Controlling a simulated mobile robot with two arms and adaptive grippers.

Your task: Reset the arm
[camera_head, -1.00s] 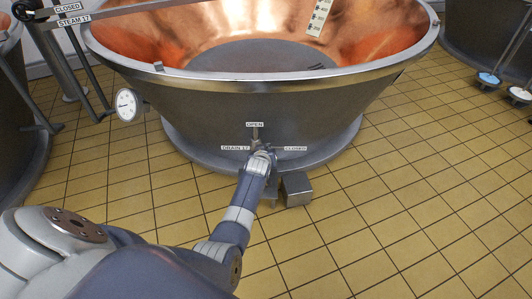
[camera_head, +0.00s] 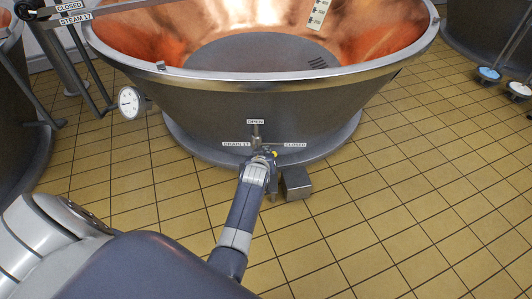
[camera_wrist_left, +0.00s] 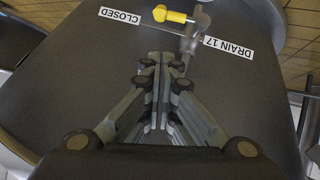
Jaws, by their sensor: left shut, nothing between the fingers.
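My left arm reaches in from the left to the drain valve at the front of the copper vat (camera_head: 190,115). My left gripper (camera_head: 262,160) is just in front of the valve in the head view. It also shows in the left wrist view (camera_wrist_left: 160,58), with its fingers shut together and nothing between them. The yellow valve handle (camera_wrist_left: 168,14) lies beyond the fingertips, apart from them, and points to the CLOSED label side. Its yellow end (camera_head: 274,153) shows beside the gripper in the head view. My right gripper is not in view.
The labels DRAIN 17 (camera_head: 236,144), OPEN (camera_head: 255,122) and CLOSED (camera_head: 295,145) surround the valve. A metal box (camera_head: 297,183) stands on the floor just right of my gripper. A dial gauge (camera_head: 130,102) sticks out at left.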

